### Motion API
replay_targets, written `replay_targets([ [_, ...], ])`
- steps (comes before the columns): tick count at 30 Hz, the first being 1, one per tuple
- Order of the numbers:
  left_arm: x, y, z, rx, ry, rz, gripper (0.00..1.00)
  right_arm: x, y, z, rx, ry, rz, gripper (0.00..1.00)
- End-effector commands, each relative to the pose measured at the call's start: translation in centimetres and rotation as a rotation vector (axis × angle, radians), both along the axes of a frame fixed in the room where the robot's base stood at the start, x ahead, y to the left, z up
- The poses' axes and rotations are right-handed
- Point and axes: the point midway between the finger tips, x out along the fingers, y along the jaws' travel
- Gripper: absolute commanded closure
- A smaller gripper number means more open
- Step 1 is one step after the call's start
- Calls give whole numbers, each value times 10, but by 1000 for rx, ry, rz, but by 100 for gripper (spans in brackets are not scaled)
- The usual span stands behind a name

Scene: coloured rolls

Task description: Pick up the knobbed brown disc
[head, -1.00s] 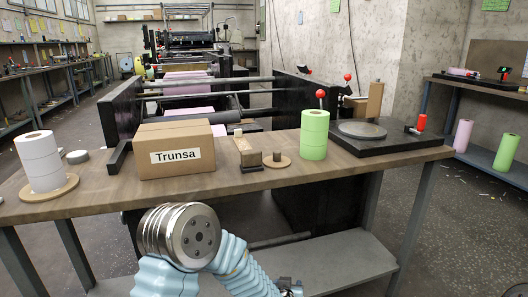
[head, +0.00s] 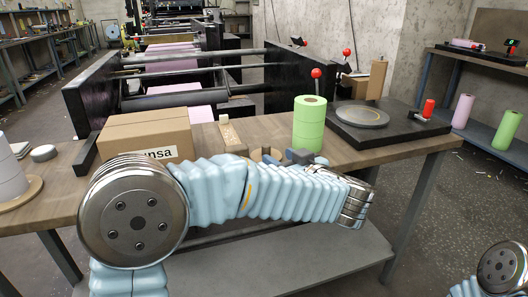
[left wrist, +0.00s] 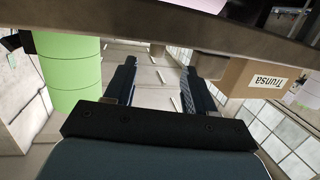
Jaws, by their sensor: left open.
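The knobbed brown disc (head: 256,155) lies on the wooden table between the cardboard box and the green roll. In the head view only part of it shows, with my left arm and gripper covering the rest. My left gripper (head: 290,156) is at the disc, its dark fingers close in front of it; I cannot tell whether they touch it. My right gripper is out of view.
The green roll (head: 309,125) stands just right of my left gripper. The cardboard box (head: 140,130) is to the left, with a small wooden block (head: 228,133) between. A black plate with a round disc (head: 361,118) lies at the right. White rolls (head: 8,175) stand at the far left.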

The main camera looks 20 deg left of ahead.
Motion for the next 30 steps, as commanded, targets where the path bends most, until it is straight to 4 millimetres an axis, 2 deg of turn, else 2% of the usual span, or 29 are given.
replay_targets([
  [1, 8, 10, -2, 0, 1, 5, 45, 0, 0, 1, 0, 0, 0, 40],
  [6, 28, 29, -6, 0, 0, 2, 45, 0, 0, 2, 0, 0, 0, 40],
  [13, 40, 39, -8, 0, 0, 1, 45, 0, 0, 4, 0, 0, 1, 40],
  [21, 70, 65, -13, 0, 0, 1, 45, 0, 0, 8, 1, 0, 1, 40],
  [28, 73, 68, -14, 1, 0, -1, 45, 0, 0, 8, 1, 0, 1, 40],
  [30, 73, 68, -14, 1, -1, -1, 54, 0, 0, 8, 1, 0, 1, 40],
])
